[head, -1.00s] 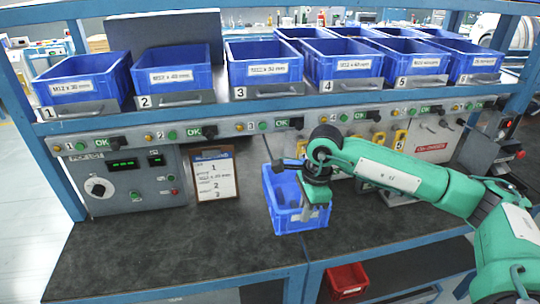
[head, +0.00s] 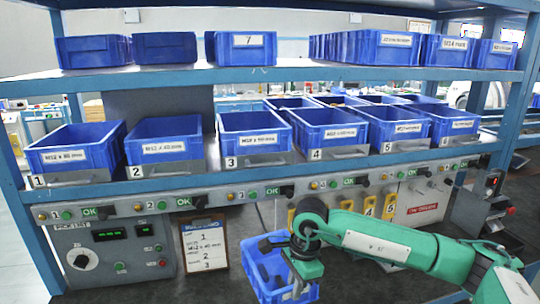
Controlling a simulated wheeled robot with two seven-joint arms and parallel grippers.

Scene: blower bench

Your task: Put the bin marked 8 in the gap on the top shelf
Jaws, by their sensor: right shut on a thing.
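A blue bin (head: 268,272) hangs from my right gripper (head: 303,272), which is shut on it, low in front of the bench panel. Its front label is partly in view and I cannot read it. The top shelf (head: 285,74) holds blue bins, with one marked 7 (head: 245,48) left of the middle. An open gap lies between that bin and the group of bins (head: 372,48) on the right. My left gripper is not in view.
A lower shelf holds a row of blue bins, among them bin 3 (head: 252,134) and bin 4 (head: 326,132). The shelf edge and the panel with its knobs stand above and behind the held bin. A clipboard (head: 205,245) leans left of it.

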